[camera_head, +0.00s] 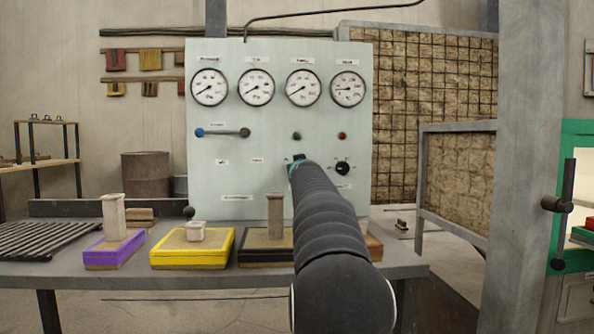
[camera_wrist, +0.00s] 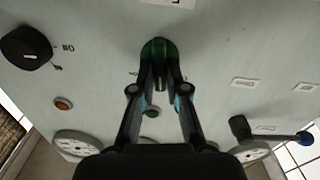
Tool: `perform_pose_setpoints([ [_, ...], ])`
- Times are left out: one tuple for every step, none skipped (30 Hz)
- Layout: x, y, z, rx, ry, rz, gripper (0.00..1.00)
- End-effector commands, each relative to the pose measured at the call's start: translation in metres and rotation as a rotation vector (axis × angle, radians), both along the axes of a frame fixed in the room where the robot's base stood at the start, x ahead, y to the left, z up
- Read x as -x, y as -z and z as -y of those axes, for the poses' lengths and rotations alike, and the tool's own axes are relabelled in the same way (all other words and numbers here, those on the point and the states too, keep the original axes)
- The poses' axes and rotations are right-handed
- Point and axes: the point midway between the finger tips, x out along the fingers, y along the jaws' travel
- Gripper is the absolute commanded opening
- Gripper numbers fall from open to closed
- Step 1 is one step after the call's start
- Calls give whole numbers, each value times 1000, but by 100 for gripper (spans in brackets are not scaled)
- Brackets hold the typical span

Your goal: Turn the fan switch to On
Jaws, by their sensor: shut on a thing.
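A pale green control panel (camera_head: 225,190) stands behind the bench. A dark green knob (camera_wrist: 158,50) on the panel is between my fingertips in the wrist view, and my gripper (camera_wrist: 160,88) is shut on it. In the head view my gripper (camera_head: 298,165) reaches the panel's lower middle, and my arm hides most of the knob. A black rotary knob (camera_head: 343,168) sits to the right; it also shows at the left of the wrist view (camera_wrist: 27,48), with small marks beside it. I cannot read which label names the fan.
Several gauges (camera_head: 302,88) line the panel's top. A blue-ended lever (camera_head: 222,133) is at its left, and a red button (camera_head: 342,136) is above the black knob. Purple (camera_head: 113,252) and yellow (camera_head: 192,252) moulds stand on the bench (camera_head: 410,268) below.

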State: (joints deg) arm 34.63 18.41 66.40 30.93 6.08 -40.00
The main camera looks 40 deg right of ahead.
Motion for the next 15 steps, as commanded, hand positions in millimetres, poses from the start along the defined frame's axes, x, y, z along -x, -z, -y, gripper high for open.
perform_pose_setpoints([
  [0, -1, 0, -37, 1, 24, 0],
  [0, -1, 1, -62, 1, 39, 0],
  [1, -1, 1, -94, 1, 59, 0],
  [1, -1, 1, -119, 1, 74, 0],
  [1, -1, 1, -143, 1, 89, 0],
  [1, -1, 1, -176, 1, 109, 0],
  [1, -1, 1, -200, 1, 124, 0],
  [1, -1, 1, -224, 1, 139, 0],
  [1, -1, 2, -257, 1, 159, 0],
  [1, -1, 2, -281, 1, 173, 0],
  [1, -1, 2, -305, 1, 188, 0],
  [1, -1, 2, -337, 1, 208, 0],
  [1, -1, 2, -361, 1, 224, 0],
  [2, -1, 2, -386, 0, 239, 0],
  [2, -1, 2, -417, 1, 258, 0],
])
